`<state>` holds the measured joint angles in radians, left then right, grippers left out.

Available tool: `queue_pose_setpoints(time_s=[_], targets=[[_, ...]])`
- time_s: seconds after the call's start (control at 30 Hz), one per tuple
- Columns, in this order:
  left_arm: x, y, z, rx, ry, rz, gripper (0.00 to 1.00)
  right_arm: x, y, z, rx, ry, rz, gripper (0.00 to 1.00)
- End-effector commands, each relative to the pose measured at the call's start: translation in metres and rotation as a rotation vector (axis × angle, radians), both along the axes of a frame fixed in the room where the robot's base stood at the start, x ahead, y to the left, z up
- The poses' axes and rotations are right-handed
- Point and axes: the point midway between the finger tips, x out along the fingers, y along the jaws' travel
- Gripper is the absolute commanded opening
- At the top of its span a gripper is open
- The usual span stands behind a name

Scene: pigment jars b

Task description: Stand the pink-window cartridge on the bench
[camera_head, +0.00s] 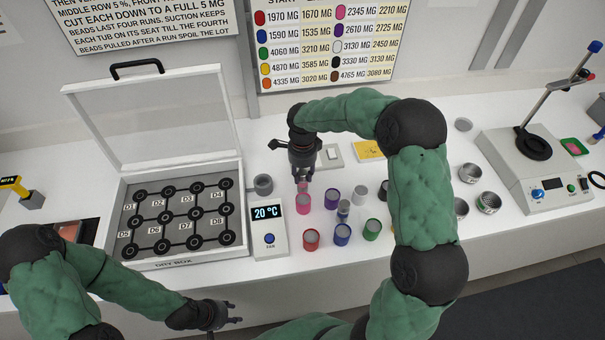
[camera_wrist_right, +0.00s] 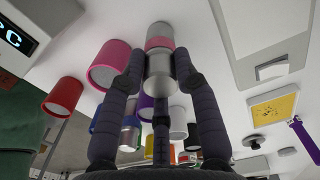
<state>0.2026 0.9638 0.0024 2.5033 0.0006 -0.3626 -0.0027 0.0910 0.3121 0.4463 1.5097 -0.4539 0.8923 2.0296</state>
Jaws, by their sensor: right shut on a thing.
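The pink-window cartridge (camera_wrist_right: 159,43) is a silvery cylinder with a pink band. My right gripper (camera_wrist_right: 159,72) is shut on it, with fingers on both sides of its metal body. In the head view my right gripper (camera_head: 303,178) points down just behind the pink jar (camera_head: 303,204), and only a small bit of the cartridge (camera_head: 303,187) shows below the fingers. I cannot tell whether its lower end touches the bench (camera_head: 270,322). My left gripper (camera_head: 232,313) is open and empty, low at the front edge of the bench.
Several jars stand close by, among them red (camera_head: 311,239), blue (camera_head: 342,234), purple (camera_head: 332,198) and green (camera_head: 372,229). A small metal cartridge (camera_head: 344,210) stands among them. The temperature box (camera_head: 269,241) and dry box (camera_head: 187,262) are to the left. A grey ring (camera_head: 263,184) sits between.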

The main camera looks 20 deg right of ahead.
Motion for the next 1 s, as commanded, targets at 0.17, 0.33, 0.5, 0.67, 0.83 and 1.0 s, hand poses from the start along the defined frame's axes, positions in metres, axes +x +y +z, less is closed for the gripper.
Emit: queue_pose_setpoints(time_s=[0.17,0.33,0.5,0.67,0.83,1.0], targets=[[0.0,0.0,-0.002,0.0,0.0,0.0,0.4,0.0,0.0,-0.002,0.0,0.0,0.0,0.0],[0.0,0.0,-0.003,0.0,0.0,0.0,0.4,0.0,0.0,-0.003,0.0,0.0,0.0,0.55],[0.0,0.0,-0.002,0.0,0.0,0.0,0.4,0.0,0.0,-0.003,0.0,0.0,0.0,0.55],[0.0,0.0,-0.002,0.0,0.0,0.0,0.4,0.0,0.0,-0.002,0.0,0.0,0.0,0.55],[0.0,0.0,0.002,0.0,0.0,0.0,0.4,0.001,0.0,0.011,-0.001,-0.004,0.0,0.55],[0.0,0.0,0.006,0.0,0.0,0.0,0.4,0.001,0.0,0.043,-0.001,-0.004,-0.001,0.55]])
